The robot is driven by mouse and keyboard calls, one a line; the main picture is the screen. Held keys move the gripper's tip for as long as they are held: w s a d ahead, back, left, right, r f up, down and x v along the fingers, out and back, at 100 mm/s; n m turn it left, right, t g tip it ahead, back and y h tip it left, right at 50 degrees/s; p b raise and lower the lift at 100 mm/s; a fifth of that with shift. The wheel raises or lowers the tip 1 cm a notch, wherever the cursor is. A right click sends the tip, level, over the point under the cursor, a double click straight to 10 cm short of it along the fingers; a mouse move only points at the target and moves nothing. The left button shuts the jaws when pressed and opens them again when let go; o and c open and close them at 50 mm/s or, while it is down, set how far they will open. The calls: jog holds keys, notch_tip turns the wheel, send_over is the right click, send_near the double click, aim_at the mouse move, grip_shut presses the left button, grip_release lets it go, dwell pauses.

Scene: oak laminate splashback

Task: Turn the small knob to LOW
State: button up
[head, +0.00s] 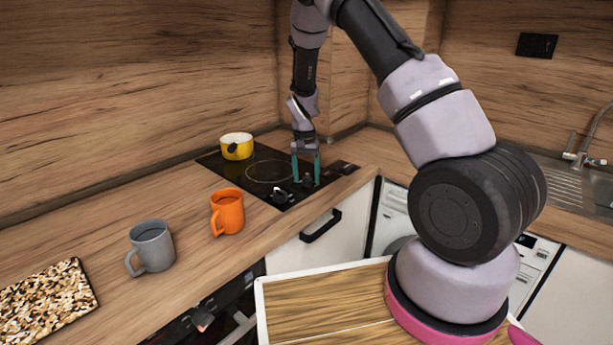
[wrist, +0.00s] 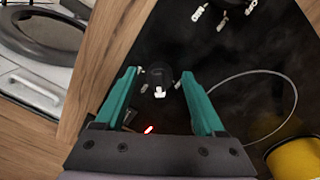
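The black cooktop (head: 240,172) is set in the wooden counter, with two dark knobs at its front right. My gripper (head: 306,181) points down over the farther right knob (head: 308,183). In the wrist view this knob (wrist: 158,82) is small and black with a white pointer mark, and it lies between the two teal fingers of my gripper (wrist: 160,78). The fingers are apart, with a gap showing on both sides of the knob. The other knob (head: 281,195) shows partly at the top edge of the wrist view (wrist: 228,3).
A yellow pot (head: 238,148) stands at the back left of the cooktop. An orange mug (head: 228,213), a grey mug (head: 153,246) and a speckled board (head: 45,302) are on the counter to the left. A small red light (wrist: 149,129) glows near the knob.

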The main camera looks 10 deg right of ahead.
jog(key=shift+r, duration=0.1)
notch_tip(320, 180, up, 11)
jog(key=shift+a+f, duration=0.2)
dwell(0.4)
jog(key=shift+w, duration=0.1)
notch_tip(320, 180, up, 10)
jog(key=t+y, duration=0.1)
send_over(305, 178)
jog(key=s+d, duration=0.2)
jog(key=s, duration=0.2)
jog(key=s+d+r+t+y, duration=0.1)
jog(key=s+d+r+t, duration=0.1)
jog(key=s+r, duration=0.6)
jog(key=s+d+r+t, duration=0.1)
jog(key=s+r+t, duration=0.1)
jog(key=s+r, duration=0.3)
jog(key=s+d+r+t, duration=0.1)
jog(key=s+r, duration=0.3)
jog(key=s, duration=0.9)
jog(key=shift+s+d+r+n+t+y, duration=0.3)
jog(key=shift+r+n+t, duration=0.1)
jog(key=shift+t, duration=0.3)
